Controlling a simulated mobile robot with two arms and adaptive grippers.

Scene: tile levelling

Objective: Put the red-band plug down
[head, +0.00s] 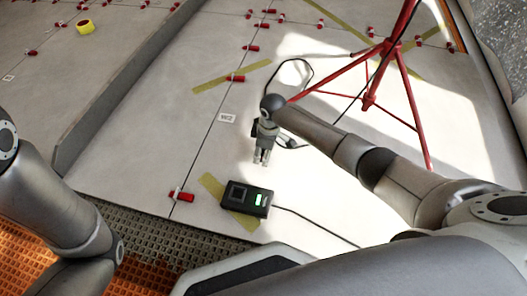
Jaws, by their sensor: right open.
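My right gripper (262,158) points down over the pale tiles, left of the red tripod. Its fingers are a little apart, with nothing visible between them. A dark plug-like end on a black cable (290,143) lies on the floor just right of the gripper, apart from the fingertips. It is too small to make out a red band, so I cannot tell if it is the red-band plug. My left gripper is out of the picture; only my left arm shows.
A red tripod (368,102) stands at the upper right, with a black cable looping near it. Several red levelling clips (236,79) sit along the tile joints. A grey ledge (130,75) crosses the left side.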

